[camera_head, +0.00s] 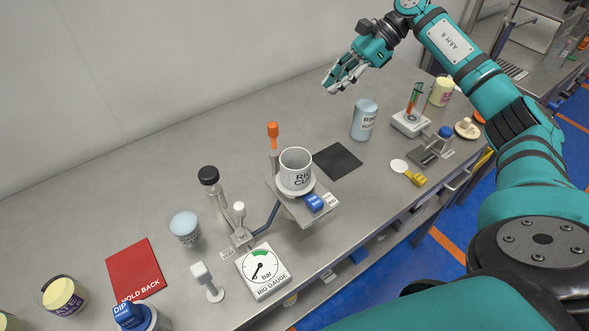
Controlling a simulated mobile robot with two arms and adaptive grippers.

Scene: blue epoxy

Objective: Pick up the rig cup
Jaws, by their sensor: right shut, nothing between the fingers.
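The rig cup (296,170) is a pale grey cup with dark lettering. It stands upright on a small raised metal stand (291,209) near the middle of the bench. My right gripper (333,85) is above the far side of the bench, up and to the right of the cup and well apart from it. Its fingers are shut and hold nothing. My left gripper is not in view.
A black mat (337,161) and a light blue container (364,119) lie to the right. A red hold-back board (136,268) lies left.

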